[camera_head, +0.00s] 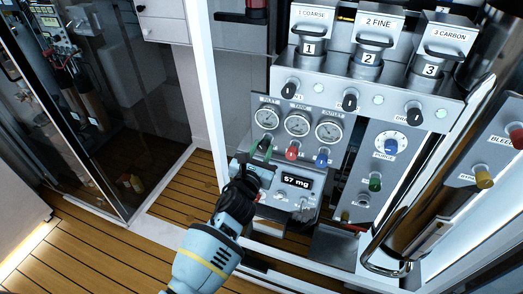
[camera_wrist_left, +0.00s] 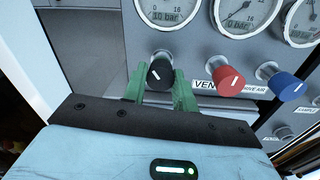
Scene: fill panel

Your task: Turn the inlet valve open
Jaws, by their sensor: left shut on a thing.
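A black knob (camera_wrist_left: 160,72) with a white pointer line sits below the leftmost gauge in the left wrist view. I take it for the inlet valve, but its label is hidden by my gripper. My left gripper (camera_head: 262,149) has its green fingers on either side of this knob and is shut on it. The leftmost gauge (camera_head: 265,117) is directly above. My right gripper is not in view.
A red knob (camera_head: 292,152) and a blue knob (camera_head: 322,158) stand close to the right of my fingers. A display (camera_head: 296,182) reading 57 mg is just below. A row of black knobs runs above the gauges. A white frame post (camera_head: 205,80) rises at the left.

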